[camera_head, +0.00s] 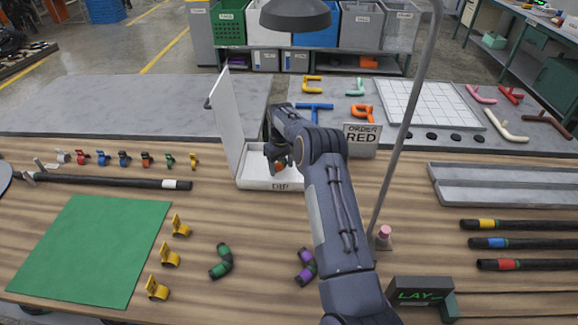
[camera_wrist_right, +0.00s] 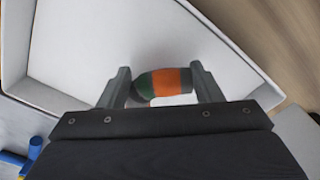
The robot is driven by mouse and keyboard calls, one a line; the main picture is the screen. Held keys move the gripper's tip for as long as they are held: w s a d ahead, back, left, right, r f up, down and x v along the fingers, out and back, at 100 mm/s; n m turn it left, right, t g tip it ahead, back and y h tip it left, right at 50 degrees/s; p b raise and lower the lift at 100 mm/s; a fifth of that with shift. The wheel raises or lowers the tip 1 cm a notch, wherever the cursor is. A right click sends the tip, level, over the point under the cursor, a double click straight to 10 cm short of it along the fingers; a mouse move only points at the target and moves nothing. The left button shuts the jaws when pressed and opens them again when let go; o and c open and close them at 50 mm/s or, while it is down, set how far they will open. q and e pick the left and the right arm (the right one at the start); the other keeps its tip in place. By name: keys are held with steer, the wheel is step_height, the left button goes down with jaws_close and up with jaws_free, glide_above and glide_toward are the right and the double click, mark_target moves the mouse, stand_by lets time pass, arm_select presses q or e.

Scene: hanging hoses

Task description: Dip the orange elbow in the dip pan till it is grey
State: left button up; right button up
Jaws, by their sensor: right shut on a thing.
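The dip pan (camera_head: 250,184) is a white tray marked DIP in the middle of the table, its white lid (camera_head: 226,118) standing up at its left. My right gripper (camera_head: 278,158) is over the pan, shut on the orange elbow (camera_wrist_right: 167,80). In the right wrist view the elbow has an orange middle band with dark green and grey parts, and sits between the two fingers above the white pan floor. I cannot tell if it touches the floor. In the head view only a small orange patch shows beneath my gripper. My left gripper is not in view.
A green elbow (camera_head: 221,262) and a purple elbow (camera_head: 307,267) lie nearer, with yellow clips (camera_head: 170,254) beside a green mat (camera_head: 92,248). An ORDER RED sign (camera_head: 362,140) stands behind my arm. A thin grey pole (camera_head: 398,150) rises right of my arm.

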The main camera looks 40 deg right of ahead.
steer(key=shift+w+a, duration=1.35)
steer(key=shift+a, duration=0.25)
steer(key=shift+s+d+b, duration=0.5)
steer(key=shift+s+d, duration=1.05)
steer(key=shift+d, duration=0.25)
steer(key=shift+s+d+b, duration=0.45)
steer(key=shift+s+d, duration=1.05)
steer(key=shift+d, duration=0.3)
steer(key=shift+s+d, duration=0.2)
steer(key=shift+f, duration=0.1)
